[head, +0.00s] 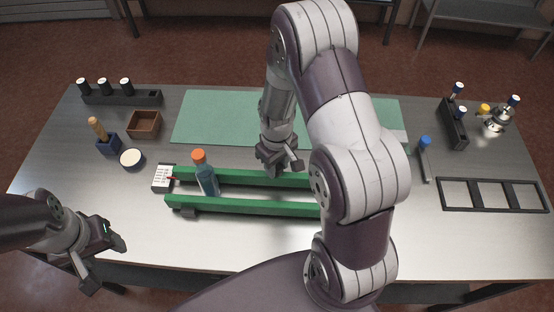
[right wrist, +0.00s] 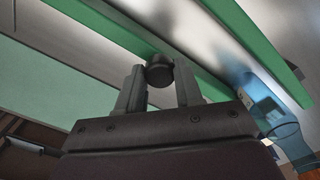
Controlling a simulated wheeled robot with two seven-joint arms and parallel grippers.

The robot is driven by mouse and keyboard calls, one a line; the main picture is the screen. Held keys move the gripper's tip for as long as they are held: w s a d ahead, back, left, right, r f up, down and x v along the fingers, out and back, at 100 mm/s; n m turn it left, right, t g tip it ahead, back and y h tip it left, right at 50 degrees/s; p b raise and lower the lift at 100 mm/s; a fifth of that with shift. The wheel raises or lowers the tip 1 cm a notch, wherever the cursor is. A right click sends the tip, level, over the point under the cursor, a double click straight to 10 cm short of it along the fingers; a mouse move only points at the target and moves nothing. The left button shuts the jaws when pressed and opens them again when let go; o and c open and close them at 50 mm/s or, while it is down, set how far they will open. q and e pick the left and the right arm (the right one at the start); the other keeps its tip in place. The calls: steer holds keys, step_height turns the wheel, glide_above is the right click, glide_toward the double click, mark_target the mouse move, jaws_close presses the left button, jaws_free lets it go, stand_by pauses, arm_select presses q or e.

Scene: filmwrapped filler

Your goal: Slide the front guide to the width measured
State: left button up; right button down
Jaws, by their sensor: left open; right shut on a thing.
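Two long green guides lie parallel across the table in the head view, the front guide (head: 245,207) and the rear guide (head: 240,178). A blue bottle with an orange cap (head: 208,182) stands upright between them near their left end; part of it shows in the right wrist view (right wrist: 262,95). My right gripper (head: 280,168) is at the rear guide, its fingers shut on a black knob (right wrist: 158,72) beside that guide. My left gripper (head: 105,264) is open and empty at the table's front left, apart from the guides. My right arm hides the guides' right ends.
A white card with marks (head: 161,176) sits by the guides' left end. A green mat (head: 215,115) lies behind. A brown box (head: 144,123), a round dish (head: 132,158) and black racks (head: 122,97) stand left. A black frame (head: 492,195) lies right.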

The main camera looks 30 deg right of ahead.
steer(key=shift+s+a, duration=0.35)
steer(key=shift+s, duration=0.35)
steer(key=c, duration=0.8)
jaws_free()
steer(key=shift+o, duration=0.3)
steer(key=shift+s+a, duration=0.1)
steer(key=shift+r, duration=0.2)
step_height(320, 180, up, 12)
steer(key=b, duration=0.1)
steer(key=shift+r, duration=0.2)
